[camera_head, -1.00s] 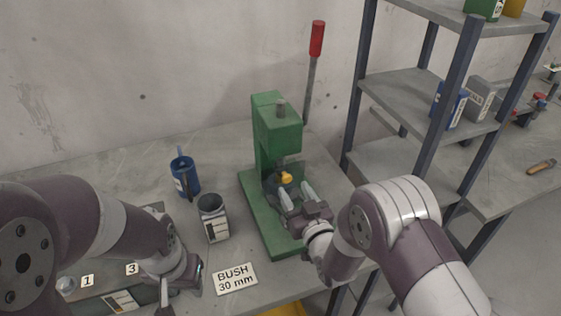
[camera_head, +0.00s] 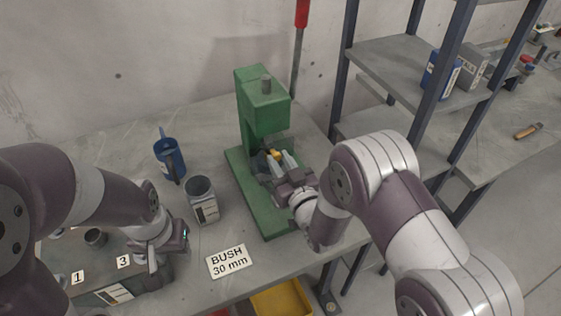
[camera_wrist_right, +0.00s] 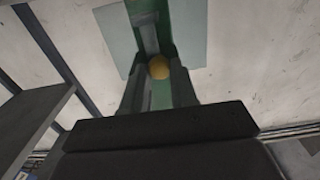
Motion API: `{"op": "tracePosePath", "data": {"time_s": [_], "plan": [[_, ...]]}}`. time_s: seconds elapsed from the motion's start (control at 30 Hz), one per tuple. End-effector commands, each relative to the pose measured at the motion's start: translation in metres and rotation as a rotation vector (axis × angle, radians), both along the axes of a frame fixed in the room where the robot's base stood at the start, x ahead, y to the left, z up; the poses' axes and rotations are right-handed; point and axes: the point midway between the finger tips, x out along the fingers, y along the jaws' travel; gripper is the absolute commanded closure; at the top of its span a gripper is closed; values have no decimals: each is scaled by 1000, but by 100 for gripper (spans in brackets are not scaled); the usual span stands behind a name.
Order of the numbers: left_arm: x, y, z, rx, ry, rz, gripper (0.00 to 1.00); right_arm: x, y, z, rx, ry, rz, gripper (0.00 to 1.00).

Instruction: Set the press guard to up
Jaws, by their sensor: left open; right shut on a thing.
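The green press (camera_head: 262,105) stands on the bench, with its red-handled lever (camera_head: 298,60) upright behind it. The press guard (camera_wrist_right: 118,40) shows in the right wrist view as a pale see-through panel in front of the green press. Its yellow knob (camera_head: 275,154) also shows in the right wrist view (camera_wrist_right: 159,67), between the fingertips. My right gripper (camera_head: 281,160) is shut on this knob, low in front of the press column. I cannot tell the guard's exact height. My left gripper (camera_head: 168,255) is open at the lower left, away from the press.
A blue mug (camera_head: 170,160) and a grey can (camera_head: 203,203) stand left of the press. A sign reading "BUSH 30 mm" (camera_head: 228,262) lies in front. A numbered tray (camera_head: 90,292) is under my left arm. A shelf rack (camera_head: 395,70) rises to the right.

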Motion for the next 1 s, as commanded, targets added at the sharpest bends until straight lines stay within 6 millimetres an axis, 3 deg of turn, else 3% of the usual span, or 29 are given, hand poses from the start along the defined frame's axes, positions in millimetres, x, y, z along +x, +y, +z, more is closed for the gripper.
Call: {"op": "tracePosePath", "data": {"time_s": [0.1,0.3,0.43,0.77,0.8,0.83,0.87,1.0], "plan": [[0,0,22,0,0,0,57,1,0,33,3,-8,0,100],[0,0,48,0,-1,0,57,1,0,78,3,-12,-1,100],[0,0,53,0,-1,0,57,1,0,89,3,-8,0,100],[0,0,52,0,0,0,57,2,0,92,4,-14,-1,100],[0,0,52,0,0,0,57,2,0,92,4,-14,-1,63],[0,0,52,0,0,0,57,2,0,92,4,-14,-1,53],[0,0,52,0,0,0,57,2,0,91,4,-14,-1,49],[0,0,52,0,0,0,57,1,0,90,3,-9,-1,49]]}}
